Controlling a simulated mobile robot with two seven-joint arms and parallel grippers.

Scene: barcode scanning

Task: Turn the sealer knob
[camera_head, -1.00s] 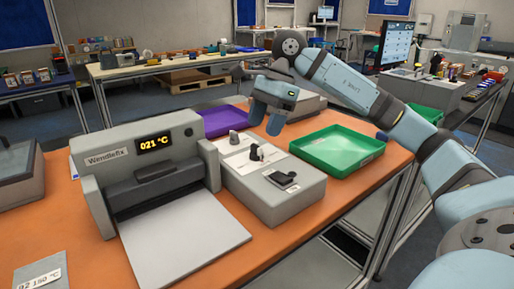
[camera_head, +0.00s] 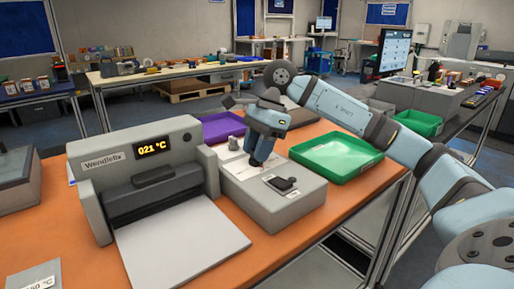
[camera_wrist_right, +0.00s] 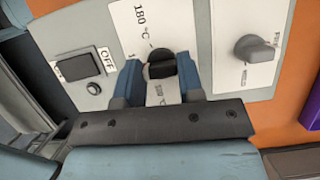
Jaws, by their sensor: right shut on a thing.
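The sealer (camera_head: 150,170) stands on the orange table and its display reads 021 °C. Its grey control box (camera_head: 300,203) is at its right. My right gripper (camera_head: 258,164) is over the middle of this box, its blue fingers pointing down. In the right wrist view, its fingers (camera_wrist_right: 160,75) are shut on the black temperature knob (camera_wrist_right: 162,65), one on each side. A "180 °C" label shows beside the knob. In the head view the gripper hides this knob. My left gripper is not in view.
A second grey knob (camera_wrist_right: 258,48) stands beside the held one. A rocker switch (camera_wrist_right: 75,67) marked OFF is on the other side. A green tray (camera_head: 335,172) and a purple tray (camera_head: 222,131) are close by. A card (camera_head: 35,278) lies front left.

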